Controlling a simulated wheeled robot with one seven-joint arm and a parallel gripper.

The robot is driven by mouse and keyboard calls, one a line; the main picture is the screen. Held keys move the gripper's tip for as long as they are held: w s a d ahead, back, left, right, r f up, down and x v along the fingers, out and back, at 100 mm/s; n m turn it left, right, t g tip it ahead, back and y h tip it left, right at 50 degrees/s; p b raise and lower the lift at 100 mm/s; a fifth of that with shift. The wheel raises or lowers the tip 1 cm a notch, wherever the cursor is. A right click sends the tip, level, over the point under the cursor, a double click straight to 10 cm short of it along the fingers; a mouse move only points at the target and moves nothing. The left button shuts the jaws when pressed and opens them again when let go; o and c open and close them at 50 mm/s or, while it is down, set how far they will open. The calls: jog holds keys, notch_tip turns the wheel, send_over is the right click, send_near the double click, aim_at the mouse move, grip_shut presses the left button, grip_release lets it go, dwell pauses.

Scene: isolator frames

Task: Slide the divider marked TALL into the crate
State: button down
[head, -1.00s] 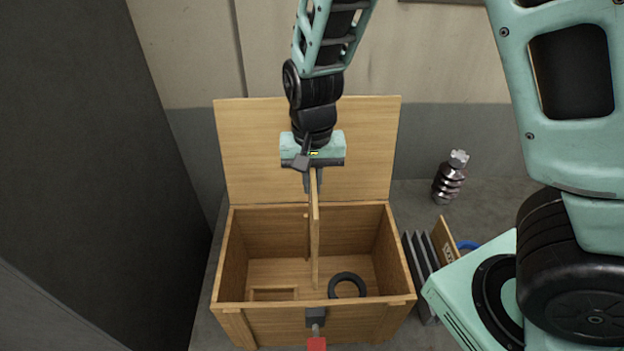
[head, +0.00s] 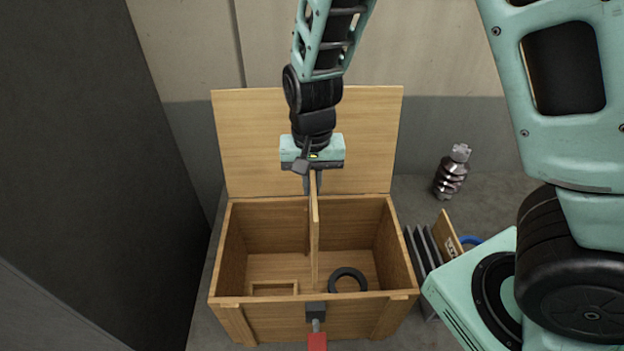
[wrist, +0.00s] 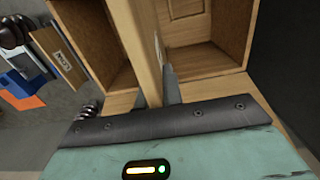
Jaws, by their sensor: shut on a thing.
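The wooden crate (head: 250,319) stands with its lid (head: 240,150) open against the wall behind. My gripper (head: 313,186) is above the crate's back middle, shut on the top of an upright wooden divider (head: 315,235). The divider runs front to back between the left and right halves, its lower part inside the crate and its top above the rim. A pale mark shows on its face in the wrist view (wrist: 158,46), too edge-on to read. A guide strip (head: 308,222) shows on the back wall. I cannot tell whether the divider's edges sit in guides.
A small wooden frame (head: 275,289) lies in the left half and a black ring (head: 347,279) in the right. A front latch (head: 316,311) has a red tag (head: 317,341). Right of the crate stand grey panels (head: 421,250), another labelled wooden panel (head: 447,236) and a ribbed metallic object (head: 452,172).

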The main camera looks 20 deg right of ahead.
jog(key=shift+f+b, duration=0.7)
jog(key=shift+f, duration=0.6)
jog(key=shift+p, duration=0.45)
dwell(0.7)
